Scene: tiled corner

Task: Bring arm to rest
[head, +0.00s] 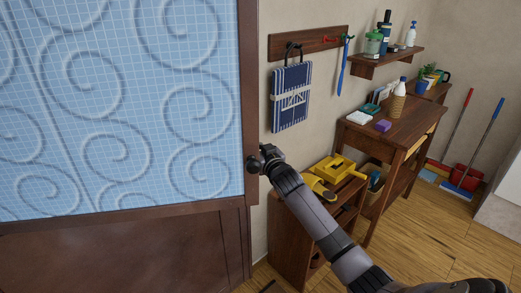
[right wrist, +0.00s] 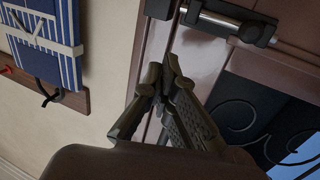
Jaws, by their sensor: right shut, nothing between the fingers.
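My right arm reaches in from the lower right of the head view. Its dark gripper (head: 260,160) is beside the right edge of a brown-framed door (head: 249,95) with a blue, scroll-patterned panel. In the right wrist view the gripper's fingers (right wrist: 163,75) are shut together and empty. A metal sliding bolt (right wrist: 222,20) lies on the brown door frame just beyond the fingertips. I cannot tell whether the fingertips touch the frame. My left gripper is not in view.
A blue striped bag (head: 291,97) hangs on a wall rack (head: 310,42) close to my right gripper. A low wooden shelf (head: 285,230) with yellow items stands under the arm. A wooden table (head: 400,125) stands further right. Floor (head: 420,235) shows open at the lower right.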

